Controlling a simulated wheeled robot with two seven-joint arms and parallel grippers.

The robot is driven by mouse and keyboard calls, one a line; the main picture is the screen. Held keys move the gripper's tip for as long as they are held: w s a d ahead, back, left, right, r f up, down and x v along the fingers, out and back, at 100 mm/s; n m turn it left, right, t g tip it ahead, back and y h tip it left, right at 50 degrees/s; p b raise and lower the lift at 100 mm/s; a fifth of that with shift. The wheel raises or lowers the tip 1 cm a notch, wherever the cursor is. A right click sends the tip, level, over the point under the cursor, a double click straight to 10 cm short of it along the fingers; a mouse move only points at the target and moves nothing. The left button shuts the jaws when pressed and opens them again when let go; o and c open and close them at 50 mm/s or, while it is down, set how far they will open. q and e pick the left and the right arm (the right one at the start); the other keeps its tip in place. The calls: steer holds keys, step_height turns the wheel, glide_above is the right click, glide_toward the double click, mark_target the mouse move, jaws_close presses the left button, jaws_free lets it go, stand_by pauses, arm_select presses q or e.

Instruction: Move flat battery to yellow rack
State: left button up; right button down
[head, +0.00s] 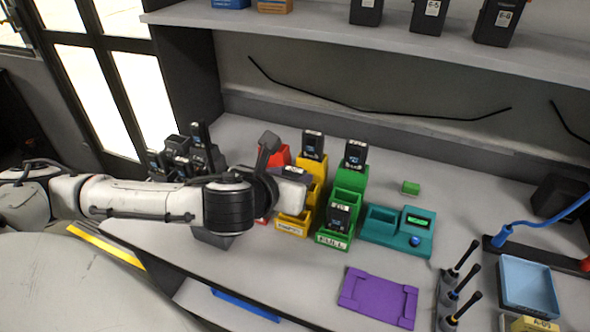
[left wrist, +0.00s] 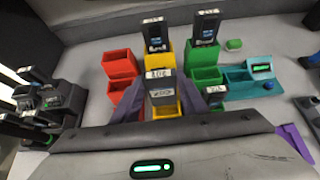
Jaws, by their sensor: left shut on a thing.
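My left gripper (head: 291,184) is shut on a dark battery (left wrist: 160,82) with a pale label, whose print is too small to read surely. In the left wrist view, the left gripper (left wrist: 163,102) has a finger on either side of it. The battery is over the yellow rack (head: 291,226), in line with its front part. How deep it sits, if at all, I cannot tell. The yellow rack also shows in the left wrist view (left wrist: 166,109), with another dark battery (head: 312,144) upright at its back. My right gripper is not in view.
The red rack (left wrist: 119,66) stands left of the yellow one. The green rack (head: 333,241), marked FULL, stands right with two batteries. A teal charger-like unit (head: 397,238), a purple mat (head: 378,297) and a dark battery cluster (left wrist: 48,97) are nearby. A shelf overhangs the back.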

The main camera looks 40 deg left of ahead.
arm_select(q)
steer(key=shift+f, duration=1.8)
steer(key=shift+f+b, duration=1.25)
steer(key=shift+b, duration=0.55)
steer(key=shift+f, duration=0.6)
steer(key=shift+f, duration=0.15)
steer(key=o, duration=1.2)
